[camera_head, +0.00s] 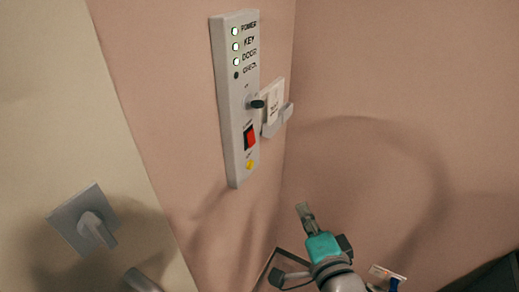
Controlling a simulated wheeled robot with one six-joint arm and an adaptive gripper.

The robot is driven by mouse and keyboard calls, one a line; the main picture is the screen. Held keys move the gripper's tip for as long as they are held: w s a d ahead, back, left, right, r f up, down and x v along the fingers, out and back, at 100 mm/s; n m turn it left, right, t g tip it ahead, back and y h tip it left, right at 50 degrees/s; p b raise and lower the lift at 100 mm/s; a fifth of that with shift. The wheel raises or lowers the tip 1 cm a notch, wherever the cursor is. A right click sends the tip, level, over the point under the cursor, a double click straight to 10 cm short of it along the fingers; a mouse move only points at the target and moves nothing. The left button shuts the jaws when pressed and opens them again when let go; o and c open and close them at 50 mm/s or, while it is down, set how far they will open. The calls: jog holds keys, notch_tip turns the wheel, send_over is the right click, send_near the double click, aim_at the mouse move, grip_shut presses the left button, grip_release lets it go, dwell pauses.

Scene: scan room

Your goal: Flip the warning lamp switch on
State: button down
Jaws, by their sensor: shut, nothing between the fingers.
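A tall, light-grey control panel (229,144) is on the pink wall, upper middle of the head view. A red rocker switch (250,136) in a dark frame sits in its lower half, with small lettering above that I cannot read. I cannot tell which way the rocker is tipped. A round yellow button or lamp (250,165) is below it. A black knob or key (257,104) sticks out above the rocker. My gripper (303,208) is shut and empty, below and right of the panel, apart from it, pointing up and slightly left.
Lights beside POWER, KEY and DOOR are lit; CHECK (236,75) is dark. A small holder with a white card (273,105) is right of the panel. A door handle (96,230) is at lower left. The wall between gripper and panel looks clear.

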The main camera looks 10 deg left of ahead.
jog(key=w+a+r+m+y, duration=0.1)
jog(key=w+a+r, duration=0.1)
jog(key=r, duration=0.5)
jog(key=shift+a, duration=0.85)
jog(key=shift+w+r, duration=0.1)
send_near(254, 143)
jog(key=w+d, duration=0.2)
jog(key=w, duration=0.2)
jog(key=shift+w+a, duration=0.35)
jog(key=shift+a, duration=0.35)
jog(key=shift+w+a, duration=0.4)
jog(key=shift+a, duration=0.35)
jog(key=shift+w+a, duration=0.35)
jog(key=shift+a, duration=0.35)
jog(key=shift+a+f, duration=0.2)
jog(key=shift+f, duration=0.05)
jog(key=shift+d, duration=0.1)
